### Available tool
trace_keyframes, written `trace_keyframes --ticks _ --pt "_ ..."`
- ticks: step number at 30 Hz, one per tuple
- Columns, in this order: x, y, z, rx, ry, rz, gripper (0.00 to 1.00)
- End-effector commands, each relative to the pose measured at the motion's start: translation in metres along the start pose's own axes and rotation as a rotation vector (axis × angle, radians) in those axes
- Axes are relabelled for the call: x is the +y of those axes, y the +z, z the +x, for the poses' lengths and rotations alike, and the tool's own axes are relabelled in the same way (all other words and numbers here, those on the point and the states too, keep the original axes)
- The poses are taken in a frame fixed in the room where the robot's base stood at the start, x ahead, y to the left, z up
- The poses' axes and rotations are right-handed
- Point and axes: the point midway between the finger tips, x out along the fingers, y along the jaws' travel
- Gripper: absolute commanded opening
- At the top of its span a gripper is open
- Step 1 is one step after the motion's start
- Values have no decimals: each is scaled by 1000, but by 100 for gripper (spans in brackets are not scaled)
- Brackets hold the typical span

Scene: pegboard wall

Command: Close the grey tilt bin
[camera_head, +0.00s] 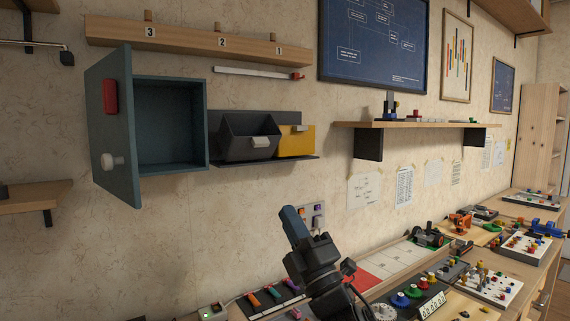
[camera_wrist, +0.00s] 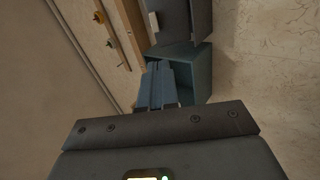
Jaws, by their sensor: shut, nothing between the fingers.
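The grey tilt bin (camera_head: 247,130) hangs on the wall in the head view, right of the teal cabinet. Its front leans outward, so its top stands open, and a pale handle (camera_head: 260,142) is on the front. My gripper (camera_head: 289,211) is shut and empty, below the bin and slightly right of it in the head view, apart from it. In the wrist view my gripper's blue fingers (camera_wrist: 160,67) are together in front of a teal box. A dark grey part (camera_wrist: 180,20) shows beyond it; I cannot tell if it is the bin.
The teal cabinet (camera_head: 207,124) has its door (camera_head: 118,140) swung out toward the room. A yellow bin (camera_head: 298,141) adjoins the grey bin. A numbered wooden rail (camera_head: 190,42) is above, a wall shelf (camera_head: 420,124) to the right. The bench below is crowded; the wall under the bins is clear.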

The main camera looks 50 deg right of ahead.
Motion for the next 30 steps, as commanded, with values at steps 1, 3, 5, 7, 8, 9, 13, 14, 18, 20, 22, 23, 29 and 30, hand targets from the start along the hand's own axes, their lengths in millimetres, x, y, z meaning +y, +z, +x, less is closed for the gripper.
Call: trace_keyframes --ticks 1,3,5,7,8,9,13,14,18,20,22,23,29,30 --pt "5 4 9 0 15 -26 0" --pt "8 7 16 -1 25 -50 0" --pt "9 8 20 -1 29 -59 0" --pt "10 9 25 -1 30 -62 0" --pt "10 9 28 -1 30 -62 0" --pt "11 9 33 -1 30 -62 0" --pt "13 8 55 0 31 -61 0" --pt "14 8 62 0 32 -61 0" --pt "14 8 89 -1 30 -59 0" --pt "14 8 101 0 31 -59 0" --pt "14 8 114 0 31 -59 0" --pt "14 8 119 0 31 -59 0" --pt "14 8 146 -1 28 -58 0" --pt "14 8 150 -1 29 -58 0"
